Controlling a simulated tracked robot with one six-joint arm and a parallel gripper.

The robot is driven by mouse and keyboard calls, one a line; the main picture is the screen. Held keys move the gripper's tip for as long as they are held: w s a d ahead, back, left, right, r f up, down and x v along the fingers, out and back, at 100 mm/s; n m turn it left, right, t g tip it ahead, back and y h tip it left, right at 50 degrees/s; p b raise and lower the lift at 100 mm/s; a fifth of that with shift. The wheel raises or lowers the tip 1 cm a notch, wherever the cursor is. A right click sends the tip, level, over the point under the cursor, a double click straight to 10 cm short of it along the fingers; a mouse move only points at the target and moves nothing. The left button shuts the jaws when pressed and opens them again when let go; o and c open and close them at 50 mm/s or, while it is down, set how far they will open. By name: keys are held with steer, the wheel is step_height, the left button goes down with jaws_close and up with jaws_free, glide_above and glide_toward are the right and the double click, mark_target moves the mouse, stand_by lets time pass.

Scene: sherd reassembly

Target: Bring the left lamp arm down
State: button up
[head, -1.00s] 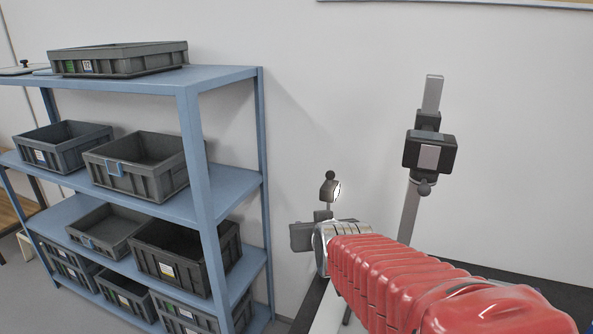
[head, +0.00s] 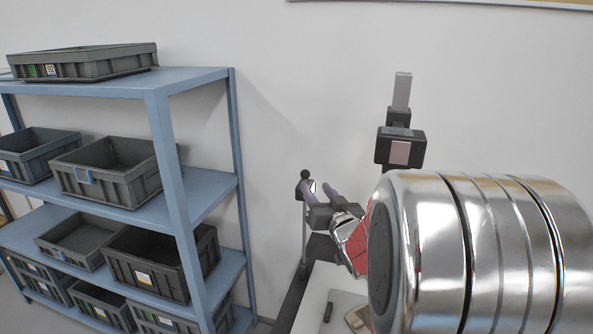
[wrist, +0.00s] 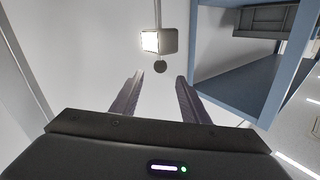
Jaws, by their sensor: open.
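The left lamp is a small dark head with a round ball knob and a bright face, on a thin upright post. In the head view the lamp head (head: 304,188) is partly covered by my gripper (head: 312,186). In the wrist view the lit lamp head (wrist: 169,41) and its dark ball knob (wrist: 160,67) lie ahead of my gripper (wrist: 160,76), in line with the gap between the fingers. The fingers are apart, with nothing gripped between them. Whether a finger touches the lamp I cannot tell.
A blue shelf rack (head: 160,130) with several grey bins stands at left; it also shows close on the right in the wrist view (wrist: 240,85). A dark boxy device (head: 400,147) on a grey post stands right of the lamp. A white tabletop (head: 312,300) is below.

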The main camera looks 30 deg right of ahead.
steer(key=x, duration=1.4)
steer(key=shift+s, duration=0.1)
steer(key=shift+c, duration=0.6)
jaws_close()
